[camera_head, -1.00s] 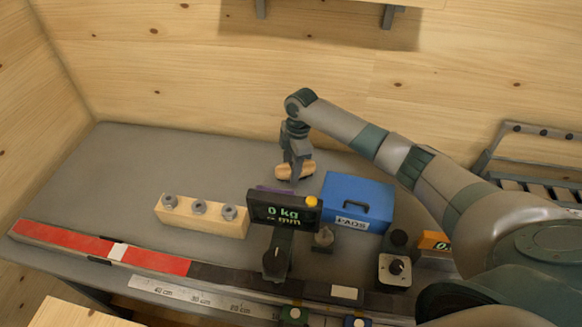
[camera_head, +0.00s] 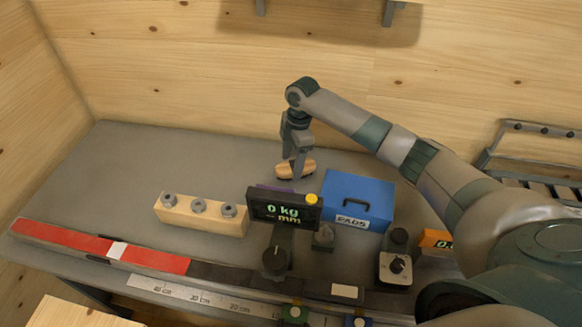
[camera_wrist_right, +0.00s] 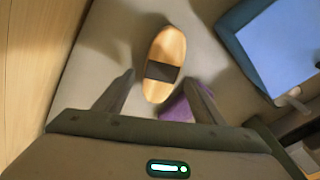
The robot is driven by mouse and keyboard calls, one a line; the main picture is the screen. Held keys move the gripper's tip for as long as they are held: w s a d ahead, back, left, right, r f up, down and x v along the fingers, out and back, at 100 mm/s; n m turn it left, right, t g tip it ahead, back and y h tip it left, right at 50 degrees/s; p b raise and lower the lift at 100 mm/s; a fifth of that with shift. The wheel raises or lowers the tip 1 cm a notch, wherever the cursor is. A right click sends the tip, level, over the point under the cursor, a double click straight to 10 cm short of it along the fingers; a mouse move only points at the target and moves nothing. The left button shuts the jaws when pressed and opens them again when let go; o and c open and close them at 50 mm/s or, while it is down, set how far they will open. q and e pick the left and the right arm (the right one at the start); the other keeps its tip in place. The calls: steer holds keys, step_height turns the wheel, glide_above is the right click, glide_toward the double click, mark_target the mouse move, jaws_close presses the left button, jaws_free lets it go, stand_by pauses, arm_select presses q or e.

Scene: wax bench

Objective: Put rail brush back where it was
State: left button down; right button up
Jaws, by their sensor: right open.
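The rail brush, an oval wooden block with a dark band (camera_wrist_right: 165,52), lies on the grey bench near the back wall. In the head view the brush (camera_head: 296,169) sits behind the display and left of the blue box. My right gripper (camera_wrist_right: 158,88) is open, its fingers spread apart and pointing toward the brush. In the head view the right gripper (camera_head: 296,165) is just above the brush and partly covers it. The brush appears free of the fingers. My left gripper is not in view.
A blue box labelled PADS (camera_head: 357,202) stands right of the brush. A display reading 0 kg (camera_head: 284,211) stands in front, with a purple item (camera_wrist_right: 176,108) behind it. A wooden block with three knobs (camera_head: 201,215) is at left. The back left bench is clear.

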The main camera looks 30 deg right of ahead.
step_height(320, 180, up, 10)
steer(key=d+b, duration=0.1)
steer(key=b, duration=0.1)
steer(key=shift+f, duration=0.25)
stand_by(0.6)
